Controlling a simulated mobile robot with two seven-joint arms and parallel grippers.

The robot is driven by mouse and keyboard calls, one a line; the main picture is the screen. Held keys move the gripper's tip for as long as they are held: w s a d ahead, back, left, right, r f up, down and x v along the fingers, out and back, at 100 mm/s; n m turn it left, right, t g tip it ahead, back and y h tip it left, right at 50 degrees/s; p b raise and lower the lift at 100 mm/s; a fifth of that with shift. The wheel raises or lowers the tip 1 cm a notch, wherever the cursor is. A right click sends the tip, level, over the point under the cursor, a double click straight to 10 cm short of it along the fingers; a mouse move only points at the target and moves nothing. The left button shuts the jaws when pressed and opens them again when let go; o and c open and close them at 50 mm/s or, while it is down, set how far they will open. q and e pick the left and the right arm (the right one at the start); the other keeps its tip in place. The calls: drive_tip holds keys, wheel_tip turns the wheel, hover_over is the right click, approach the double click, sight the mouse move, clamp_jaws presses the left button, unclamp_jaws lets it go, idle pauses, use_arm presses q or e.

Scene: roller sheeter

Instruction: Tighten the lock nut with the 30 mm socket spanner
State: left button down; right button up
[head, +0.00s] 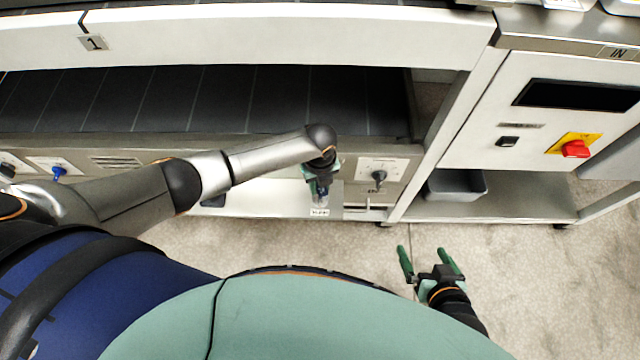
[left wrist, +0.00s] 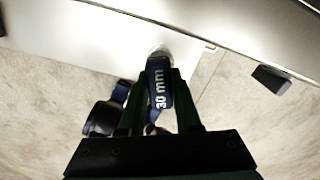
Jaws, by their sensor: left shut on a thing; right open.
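The 30 mm socket spanner shows its dark blue handle (left wrist: 159,90), marked "30 mm", between the fingers of my left gripper (left wrist: 159,82) in the left wrist view. The left gripper (head: 320,188) is shut on it, over the pale lower shelf in the head view. A silvery end of the spanner shows just past the fingers; I cannot tell whether it touches the shelf. I cannot identify the lock nut with certainty. A dark fitting (head: 379,177) sticks out of a white plate, right of the left gripper. My right gripper (head: 425,252) is open and empty above the floor.
The lower shelf (head: 265,198) has a small label at its front edge. Another dark-and-blue item (left wrist: 105,115) lies left of the held spanner. A grey bin (head: 456,186) stands under the control cabinet (head: 550,110). The floor in front is clear.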

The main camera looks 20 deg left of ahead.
use_arm(q)
drive_tip(key=shift+m, duration=1)
drive_tip(key=m+b, duration=0.1)
drive_tip(key=m, duration=0.2)
drive_tip(key=shift+m, duration=0.3)
drive_tip(key=shift+w+m+b, duration=0.1)
drive_tip(key=shift+m+b, duration=0.25)
drive_tip(key=shift+m, duration=1.45)
